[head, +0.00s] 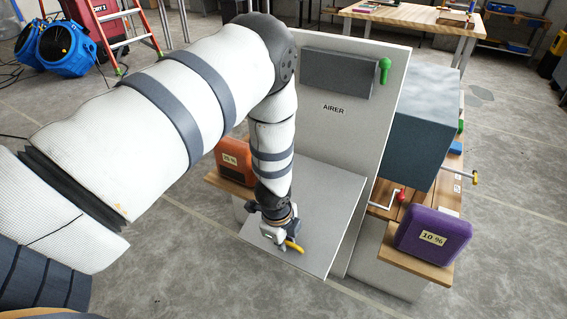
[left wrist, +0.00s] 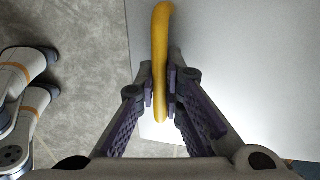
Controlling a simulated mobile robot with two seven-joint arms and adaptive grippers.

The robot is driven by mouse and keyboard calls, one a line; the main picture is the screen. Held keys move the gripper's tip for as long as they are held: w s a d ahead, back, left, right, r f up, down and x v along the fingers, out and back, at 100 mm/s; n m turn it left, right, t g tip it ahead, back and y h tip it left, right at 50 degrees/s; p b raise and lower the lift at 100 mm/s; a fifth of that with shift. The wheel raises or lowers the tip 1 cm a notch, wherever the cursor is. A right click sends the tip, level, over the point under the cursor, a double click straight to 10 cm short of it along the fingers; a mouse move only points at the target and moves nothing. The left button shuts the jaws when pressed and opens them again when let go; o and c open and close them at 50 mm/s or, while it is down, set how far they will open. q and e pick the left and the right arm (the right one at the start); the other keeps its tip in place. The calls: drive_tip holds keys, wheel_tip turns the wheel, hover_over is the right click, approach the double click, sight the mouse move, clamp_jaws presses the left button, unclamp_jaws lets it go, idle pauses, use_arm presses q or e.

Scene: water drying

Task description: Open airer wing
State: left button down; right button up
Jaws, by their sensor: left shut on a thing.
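The airer is an upright light-grey board (head: 345,125) labelled "AIRER", with a dark grey panel and a green knob (head: 384,70) near its top. Its wing, a flat pale panel (head: 325,215), sticks out from the board's lower front towards me. A yellow handle (head: 293,246) is at the wing's near edge. My left gripper (head: 281,240) is shut on this handle. In the left wrist view the yellow handle (left wrist: 161,60) runs between the two fingers, with the pale panel (left wrist: 240,50) behind it. My arm hides part of the board and wing. My right gripper is not in view.
An orange block (head: 233,160) stands on a wooden shelf left of the airer. A purple block (head: 433,236) marked "10 %" stands on a shelf at right, near a red-tipped crank (head: 400,195) and a blue-grey box (head: 418,125). Concrete floor is open in front.

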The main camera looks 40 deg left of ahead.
use_arm(q)
wheel_tip(320, 180, up, 9)
drive_tip(key=g+p, duration=0.2)
drive_tip(key=shift+s+d+f+g+h, duration=0.1)
drive_tip(key=shift+s+f+g+h, duration=0.05)
drive_tip(key=shift+g+h, duration=0.25)
drive_tip(key=shift+r, duration=0.65)
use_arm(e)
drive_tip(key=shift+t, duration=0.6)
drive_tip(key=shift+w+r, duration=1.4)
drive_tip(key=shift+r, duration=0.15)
use_arm(q)
drive_tip(key=c, duration=2)
unclamp_jaws()
drive_tip(key=shift+o, duration=0.2)
wheel_tip(320, 180, up, 12)
drive_tip(key=shift+w, duration=0.35)
